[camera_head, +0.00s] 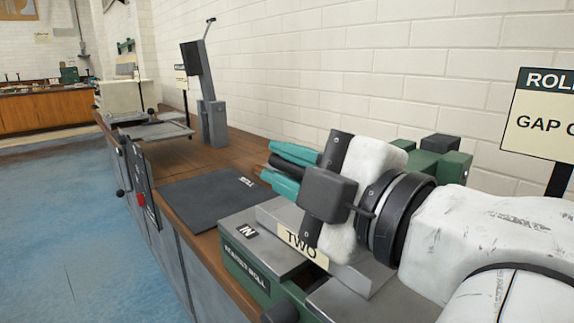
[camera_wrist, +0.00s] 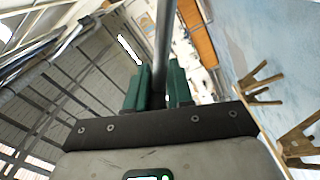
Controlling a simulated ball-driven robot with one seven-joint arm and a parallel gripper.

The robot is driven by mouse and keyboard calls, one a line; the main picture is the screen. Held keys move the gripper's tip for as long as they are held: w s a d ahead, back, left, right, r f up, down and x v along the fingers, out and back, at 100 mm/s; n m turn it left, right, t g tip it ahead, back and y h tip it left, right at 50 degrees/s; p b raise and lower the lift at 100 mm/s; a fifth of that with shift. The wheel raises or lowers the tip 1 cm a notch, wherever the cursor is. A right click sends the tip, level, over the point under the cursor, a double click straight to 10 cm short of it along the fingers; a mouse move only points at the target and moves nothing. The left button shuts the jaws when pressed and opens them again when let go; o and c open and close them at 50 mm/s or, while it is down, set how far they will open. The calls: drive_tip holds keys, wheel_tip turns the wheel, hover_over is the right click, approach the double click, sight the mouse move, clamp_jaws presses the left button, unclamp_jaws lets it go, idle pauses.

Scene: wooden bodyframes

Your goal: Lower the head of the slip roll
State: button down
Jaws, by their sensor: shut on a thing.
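A green and grey machine (camera_head: 241,276) stands on the bench at the lower right. Its front label ends in "ROLL", and plates on top read "IN" and "TWO". I take it for the slip roll. Green blocks (camera_head: 428,165) rise at its rear. My gripper (camera_head: 272,166) is above it, with teal fingers pointing left. In the wrist view my gripper (camera_wrist: 158,90) is shut on a dark grey rod (camera_wrist: 163,40) that runs between the fingers and away from them. Where the rod joins the machine is hidden. My wrist and arm cover much of the machine's right side.
A dark mat (camera_head: 208,195) lies on the wooden bench left of the machine. Farther along stand a grey upright tool (camera_head: 212,122) with a lever and a low grey plate (camera_head: 153,132). A sign (camera_head: 541,120) reading "ROL… GAP" stands at right. Blue floor (camera_head: 60,215) is open at left.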

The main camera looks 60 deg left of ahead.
drive_tip(key=shift+s+a+f+h, duration=0.1)
drive_tip(key=shift+f+h, duration=0.2)
drive_tip(key=shift+f, duration=0.45)
drive_tip(key=c, duration=1.2)
unclamp_jaws()
drive_tip(key=shift+o, duration=0.5)
drive_tip(key=shift+r, duration=0.15)
drive_tip(key=shift+r, duration=0.15)
drive_tip(key=shift+d, duration=0.2)
drive_tip(key=p+v, duration=0.1)
drive_tip(key=v, duration=0.9)
drive_tip(key=shift+d, duration=0.35)
